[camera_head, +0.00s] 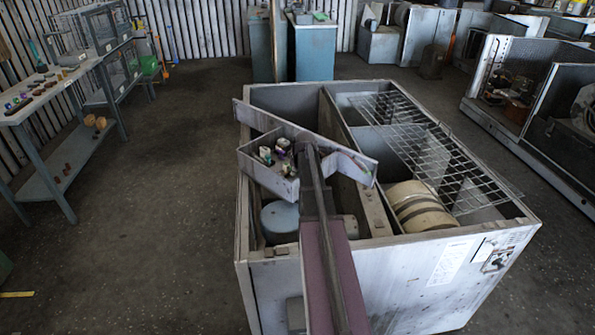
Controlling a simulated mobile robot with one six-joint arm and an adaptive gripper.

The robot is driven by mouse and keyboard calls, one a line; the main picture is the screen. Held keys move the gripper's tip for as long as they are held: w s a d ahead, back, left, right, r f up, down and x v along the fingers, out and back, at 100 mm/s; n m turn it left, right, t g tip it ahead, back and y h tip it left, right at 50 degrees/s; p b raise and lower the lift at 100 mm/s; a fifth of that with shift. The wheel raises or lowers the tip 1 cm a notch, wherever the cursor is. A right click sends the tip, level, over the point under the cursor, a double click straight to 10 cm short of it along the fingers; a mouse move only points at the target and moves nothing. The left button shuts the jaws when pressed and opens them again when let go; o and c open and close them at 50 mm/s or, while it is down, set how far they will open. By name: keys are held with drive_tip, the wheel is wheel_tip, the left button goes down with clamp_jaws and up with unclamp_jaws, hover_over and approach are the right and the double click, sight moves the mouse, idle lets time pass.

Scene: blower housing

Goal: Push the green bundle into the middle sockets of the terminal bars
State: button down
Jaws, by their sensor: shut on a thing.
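An open metal box (268,184) sits inside the top of the grey blower housing (375,280). Small coloured pieces stand in the box: a pale green-and-white one (265,155) at left and a purplish one (283,146) behind. A small greenish piece (287,168) lies close to my gripper (300,150). My gripper reaches into the box from the right, shut on a piece I take to be the green bundle. Its fingertips are mostly hidden by my arm. The terminal bars and their middle sockets are too small to tell apart.
A slanted metal strip (345,160) crosses the housing beside my arm. A wire grille (425,145) and a tan drum (418,207) lie to the right. A bench (50,92) with small coloured parts stands at far left. The floor between is clear.

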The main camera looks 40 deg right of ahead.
drive_tip(key=shift+f+b, duration=0.55)
drive_tip(key=shift+f, duration=0.1)
drive_tip(key=c, duration=0.6)
unclamp_jaws()
drive_tip(key=shift+w+r, duration=0.1)
drive_tip(key=shift+r, duration=0.05)
